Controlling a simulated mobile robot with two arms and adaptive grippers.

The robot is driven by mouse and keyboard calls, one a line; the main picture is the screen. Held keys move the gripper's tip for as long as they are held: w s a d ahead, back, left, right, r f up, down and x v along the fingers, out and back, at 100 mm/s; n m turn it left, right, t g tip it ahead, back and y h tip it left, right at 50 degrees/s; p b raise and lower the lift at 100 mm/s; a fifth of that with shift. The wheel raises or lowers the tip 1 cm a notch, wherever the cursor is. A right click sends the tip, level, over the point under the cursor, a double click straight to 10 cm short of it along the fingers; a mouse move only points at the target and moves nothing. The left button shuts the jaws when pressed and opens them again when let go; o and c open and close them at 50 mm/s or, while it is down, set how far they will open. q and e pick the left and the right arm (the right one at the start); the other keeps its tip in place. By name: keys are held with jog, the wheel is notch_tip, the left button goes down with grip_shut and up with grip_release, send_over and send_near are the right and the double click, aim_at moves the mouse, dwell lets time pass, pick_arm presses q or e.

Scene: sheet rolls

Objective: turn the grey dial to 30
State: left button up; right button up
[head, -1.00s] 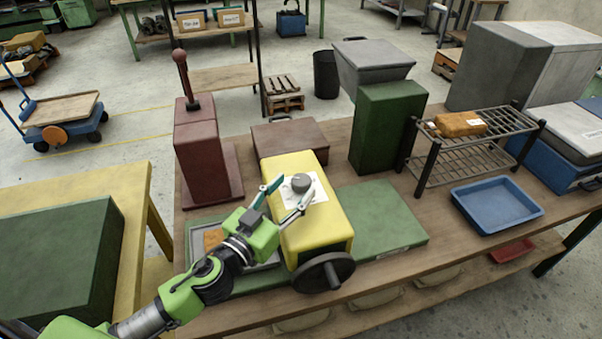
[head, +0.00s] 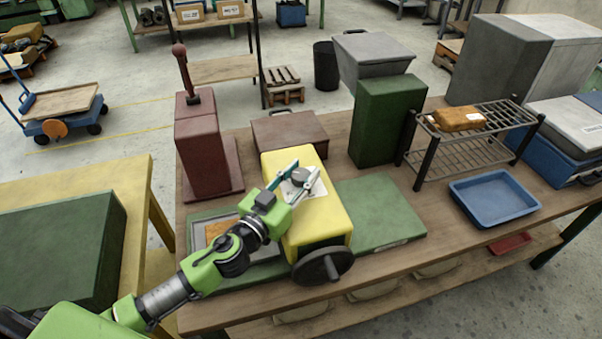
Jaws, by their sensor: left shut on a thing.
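The grey dial (head: 300,175) sits on a white plate (head: 306,190) with markings, on top of the yellow machine (head: 322,217). The markings are too small to read, so I cannot tell the dial's setting. My left gripper (head: 299,176) reaches in from the lower left. Its two fingers lie on either side of the dial and are shut on it. The fingers hide part of the dial and plate. My right gripper is not in view.
A dark handwheel (head: 322,265) is on the machine's front. A maroon lever press (head: 200,150) stands left, a dark green block (head: 388,122) right. A wire rack (head: 462,157) and a blue tray (head: 494,200) are farther right.

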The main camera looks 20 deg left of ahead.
pick_arm(q)
jog(key=shift+m+h, duration=0.3)
jog(key=shift+h, duration=0.2)
jog(key=shift+m+g+h+b, duration=0.3)
jog(key=shift+m+g+h, duration=0.15)
jog(key=shift+h, duration=0.25)
jog(key=m+g+h, duration=0.1)
jog(key=m+h, duration=0.1)
jog(key=m+g+h, duration=0.1)
jog(key=h, duration=0.1)
jog(key=shift+w+a+m+g+h, duration=0.15)
jog(key=shift+m+g+h, duration=0.15)
jog(key=shift+m+g, duration=0.05)
jog(key=shift+m+g+h+b, duration=0.45)
jog(key=shift+m+g+h, duration=0.35)
jog(key=shift+g+h, duration=0.2)
jog(key=m+g+h+b, duration=0.2)
jog(key=m+g, duration=0.1)
jog(key=g, duration=0.1)
jog(key=shift+f+h+b, duration=0.1)
jog(key=shift+h+b, duration=0.2)
jog(key=shift+b, duration=0.1)
jog(key=shift+m+g+h+b, duration=0.6)
jog(key=shift+m+g+b, duration=0.4)
jog(key=shift+g, duration=0.4)
jog(key=o, duration=1.1)
